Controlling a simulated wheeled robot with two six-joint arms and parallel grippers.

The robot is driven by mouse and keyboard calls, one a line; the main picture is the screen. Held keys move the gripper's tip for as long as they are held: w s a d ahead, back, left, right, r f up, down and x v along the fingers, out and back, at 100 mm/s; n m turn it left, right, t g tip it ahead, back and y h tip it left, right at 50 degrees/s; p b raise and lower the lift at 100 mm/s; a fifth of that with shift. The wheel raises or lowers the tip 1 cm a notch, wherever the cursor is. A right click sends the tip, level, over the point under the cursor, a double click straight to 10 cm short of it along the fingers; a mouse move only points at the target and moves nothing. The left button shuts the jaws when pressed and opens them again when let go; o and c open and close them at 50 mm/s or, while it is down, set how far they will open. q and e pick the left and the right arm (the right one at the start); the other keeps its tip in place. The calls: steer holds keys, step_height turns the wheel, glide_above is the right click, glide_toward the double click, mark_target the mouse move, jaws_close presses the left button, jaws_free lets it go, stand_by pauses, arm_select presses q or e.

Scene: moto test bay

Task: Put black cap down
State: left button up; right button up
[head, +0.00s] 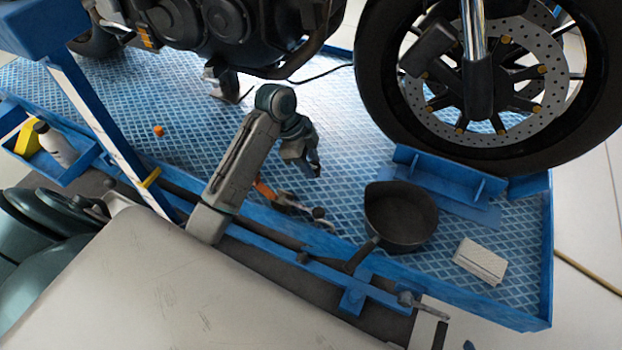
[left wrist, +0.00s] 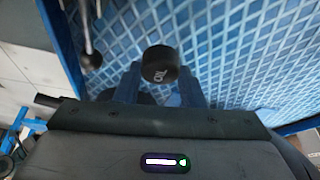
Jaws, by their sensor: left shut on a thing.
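In the head view my left gripper (head: 313,168) points down over the blue diamond-patterned lift platform (head: 345,130), left of the black pan. The cap is hard to make out there; only a dark shape shows at the fingertips. The gap between the cap and the platform cannot be judged. My right gripper is not in view.
A black pan (head: 400,215) and white cloths (head: 481,261) lie on the platform to the right. Tools with an orange handle (head: 264,189) lie below the gripper. The motorcycle's wheel (head: 372,90) stands behind. A blue side tray (head: 75,170) holds bottles. Bare platform shows around the gripper.

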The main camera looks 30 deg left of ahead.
mark_target(311, 185)
arm_select(q)
steer(key=shift+f+b, duration=0.45)
steer(key=shift+f, duration=2.2)
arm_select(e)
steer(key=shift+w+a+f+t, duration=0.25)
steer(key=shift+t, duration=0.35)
arm_select(q)
steer(key=shift+f, duration=0.1)
steer(key=o, duration=1.2)
steer(key=p+v, duration=0.2)
steer(key=v, duration=1)
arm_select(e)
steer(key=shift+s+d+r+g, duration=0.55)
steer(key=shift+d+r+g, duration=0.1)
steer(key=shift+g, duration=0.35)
